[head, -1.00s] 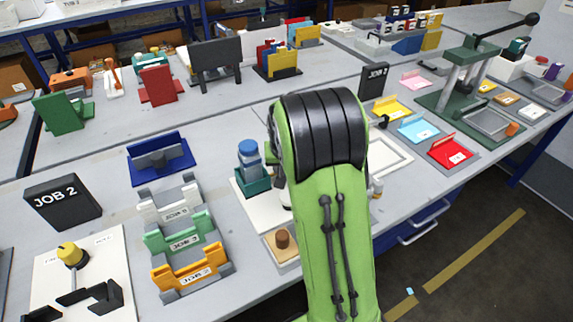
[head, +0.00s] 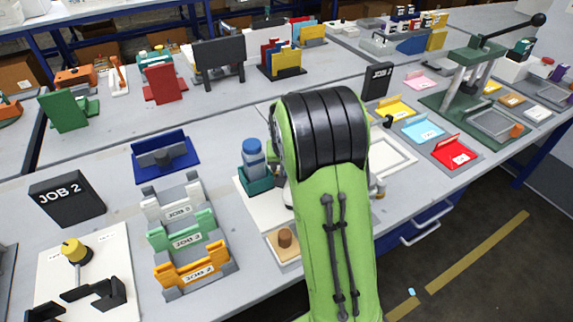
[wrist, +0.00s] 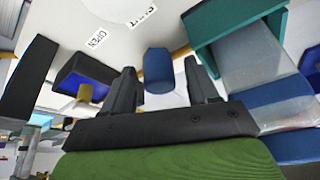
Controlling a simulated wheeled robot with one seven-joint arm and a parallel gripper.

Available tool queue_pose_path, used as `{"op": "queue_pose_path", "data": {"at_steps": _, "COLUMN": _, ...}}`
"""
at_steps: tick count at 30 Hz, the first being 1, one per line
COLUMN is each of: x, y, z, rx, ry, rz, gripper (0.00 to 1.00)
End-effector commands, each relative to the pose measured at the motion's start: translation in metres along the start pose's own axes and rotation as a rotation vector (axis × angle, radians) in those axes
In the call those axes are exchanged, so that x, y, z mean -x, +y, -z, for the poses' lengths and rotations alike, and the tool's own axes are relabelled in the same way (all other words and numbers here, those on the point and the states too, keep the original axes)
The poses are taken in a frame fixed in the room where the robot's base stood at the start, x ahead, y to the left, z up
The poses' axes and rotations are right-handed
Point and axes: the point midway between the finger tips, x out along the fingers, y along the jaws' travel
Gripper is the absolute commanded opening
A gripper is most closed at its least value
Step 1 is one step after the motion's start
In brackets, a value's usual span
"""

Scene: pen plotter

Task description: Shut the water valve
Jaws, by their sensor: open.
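In the wrist view a blue rounded piece (wrist: 158,70), apparently the valve's handle, stands between the fingers of my gripper (wrist: 160,84). The fingers are apart, one on each side of it; I cannot tell whether either touches it. Behind it is a white plate (wrist: 190,12) with an OPEN label (wrist: 97,38) and a second label (wrist: 142,15) that I cannot read surely. In the head view my green arm hides the gripper and the valve; part of the white plate (head: 262,207) shows left of the arm.
A blue-capped bottle (head: 252,160) stands in a teal holder (head: 256,183) beside my arm; the holder (wrist: 232,22) is close to the right finger in the wrist view. A wooden block with a brown knob (head: 285,239) lies near the table's front edge. Job racks (head: 186,236) stand left.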

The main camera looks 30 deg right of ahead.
Motion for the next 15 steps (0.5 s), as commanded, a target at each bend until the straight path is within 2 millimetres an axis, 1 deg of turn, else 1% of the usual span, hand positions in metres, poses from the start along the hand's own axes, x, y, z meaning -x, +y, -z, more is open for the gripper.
{"op": "queue_pose_path", "data": {"at_steps": 2, "x": 0.001, "y": 0.000, "z": 0.000, "rx": 0.000, "ry": 0.001, "rz": 0.000, "gripper": 0.59}}
{"op": "queue_pose_path", "data": {"at_steps": 5, "x": 0.013, "y": 0.000, "z": 0.002, "rx": 0.000, "ry": 0.004, "rz": 0.001, "gripper": 0.59}}
{"op": "queue_pose_path", "data": {"at_steps": 8, "x": 0.038, "y": -0.001, "z": 0.003, "rx": 0.001, "ry": 0.006, "rz": 0.002, "gripper": 0.59}}
{"op": "queue_pose_path", "data": {"at_steps": 9, "x": 0.050, "y": -0.001, "z": 0.003, "rx": 0.001, "ry": 0.007, "rz": 0.003, "gripper": 0.59}}
{"op": "queue_pose_path", "data": {"at_steps": 15, "x": 0.108, "y": -0.001, "z": 0.003, "rx": 0.001, "ry": 0.006, "rz": 0.003, "gripper": 0.59}}
